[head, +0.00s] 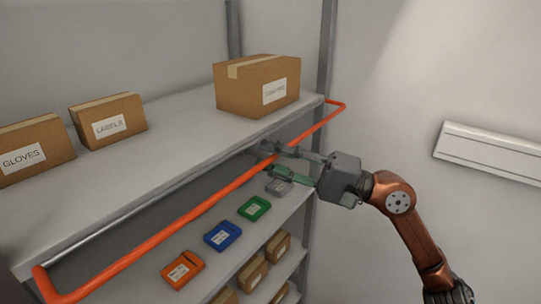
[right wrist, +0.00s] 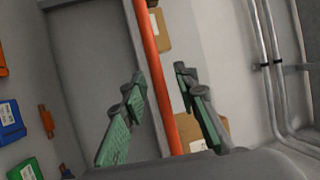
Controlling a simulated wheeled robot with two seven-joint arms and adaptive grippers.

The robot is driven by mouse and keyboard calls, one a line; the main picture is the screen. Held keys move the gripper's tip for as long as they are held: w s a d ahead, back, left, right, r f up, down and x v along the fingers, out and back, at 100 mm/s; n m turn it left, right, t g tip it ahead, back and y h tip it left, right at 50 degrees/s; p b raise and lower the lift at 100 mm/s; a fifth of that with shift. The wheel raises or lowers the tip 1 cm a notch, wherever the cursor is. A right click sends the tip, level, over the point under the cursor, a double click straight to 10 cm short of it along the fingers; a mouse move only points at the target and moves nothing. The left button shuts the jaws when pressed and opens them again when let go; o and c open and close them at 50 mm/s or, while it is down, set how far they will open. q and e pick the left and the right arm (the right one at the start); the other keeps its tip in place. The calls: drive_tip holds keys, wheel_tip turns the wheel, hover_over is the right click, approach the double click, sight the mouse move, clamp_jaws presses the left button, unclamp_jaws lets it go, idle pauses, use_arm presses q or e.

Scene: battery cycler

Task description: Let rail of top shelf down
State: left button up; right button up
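The orange rail (head: 190,217) runs along the front of the top shelf (head: 165,170), standing out from its edge on short bent ends. It also shows in the right wrist view (right wrist: 151,60). My right gripper (head: 272,160) is at the rail, nearer its right end. In the right wrist view the two green-padded fingers (right wrist: 160,82) are apart, with the rail passing between them. A gap shows on each side of the rail, so the fingers do not look closed on it. My left gripper is in neither view.
Cardboard boxes stand on the top shelf: gloves (head: 25,157), labels (head: 108,128) and a larger one (head: 258,92). Orange (head: 182,269), blue (head: 222,236) and green (head: 254,208) cases lie on the shelf below. A wall-mounted white panel (head: 490,150) is at right.

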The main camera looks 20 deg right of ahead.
clamp_jaws()
idle(0.6)
